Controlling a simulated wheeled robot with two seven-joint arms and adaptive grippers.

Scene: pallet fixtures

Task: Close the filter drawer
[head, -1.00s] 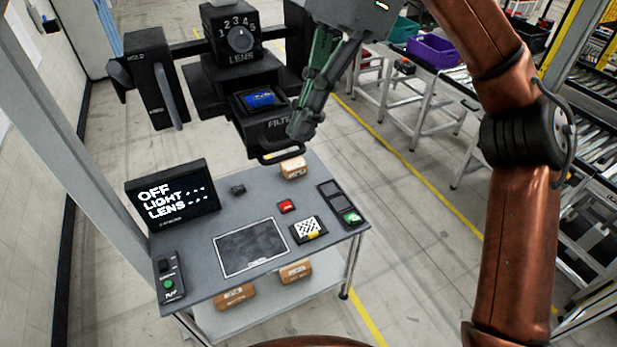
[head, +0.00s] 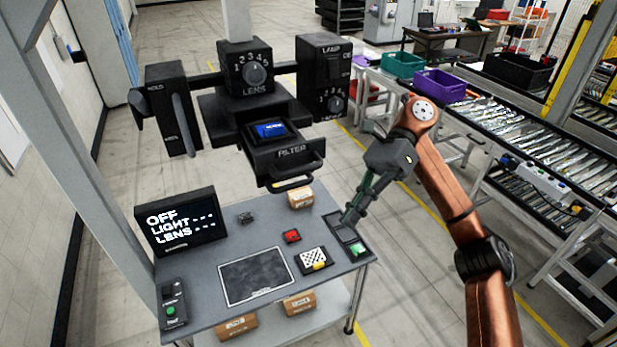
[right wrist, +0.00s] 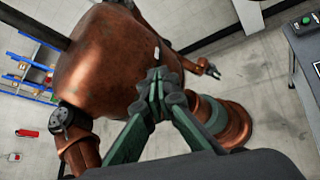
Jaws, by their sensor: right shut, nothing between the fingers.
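The filter drawer (head: 290,163) is a black box with FILTER on its front and a loop handle below. In the head view it sticks out from the black machine, open, with a blue filter (head: 269,129) in it. My right gripper (head: 347,222) is shut and empty, to the right of and below the drawer, clear of its handle, by the table's right side. Its closed fingertips show in the right wrist view (right wrist: 158,82). What looks like my left gripper (right wrist: 212,72) is small in that view; its jaws are unclear. The drawer is not in that view.
The black machine's lens dial (head: 255,75) and lamp box (head: 322,80) are above the drawer. Below is a grey table (head: 210,285) with a display (head: 180,220) reading OFF, a red button (head: 292,236) and a black tray (head: 340,228). Roller conveyors (head: 540,130) stand at right.

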